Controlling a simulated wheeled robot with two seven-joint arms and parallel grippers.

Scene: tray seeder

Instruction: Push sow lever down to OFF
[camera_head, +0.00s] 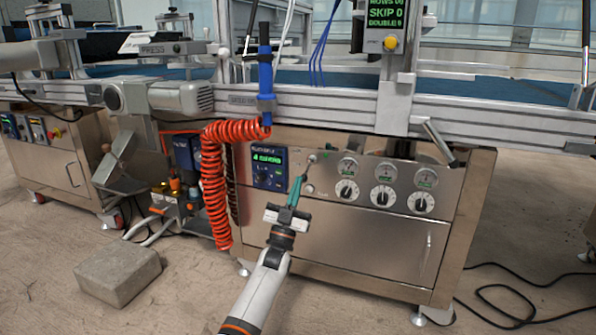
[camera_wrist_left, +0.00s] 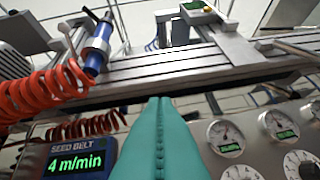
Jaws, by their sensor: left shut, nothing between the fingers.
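My left gripper (camera_head: 299,186) has teal fingers that are shut and empty. Its tips are in front of the steel control panel, between the blue seed belt display and the gauges. In the left wrist view the shut fingers (camera_wrist_left: 160,135) point up the middle of the picture. A small light-tipped lever (camera_head: 312,158), which looks like the sow lever, sticks out of the panel just above the fingertips. Its label is too small to read, and I cannot tell whether the tips touch it. In the left wrist view the fingers hide it. My right gripper is not in view.
The seed belt display (camera_head: 269,167) is left of the fingers and reads 4 m/min in the wrist view. Gauges and dials (camera_head: 383,196) are to the right. A coiled red hose (camera_head: 214,185) hangs at the left. An aluminium rail (camera_head: 330,106) runs above the panel.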

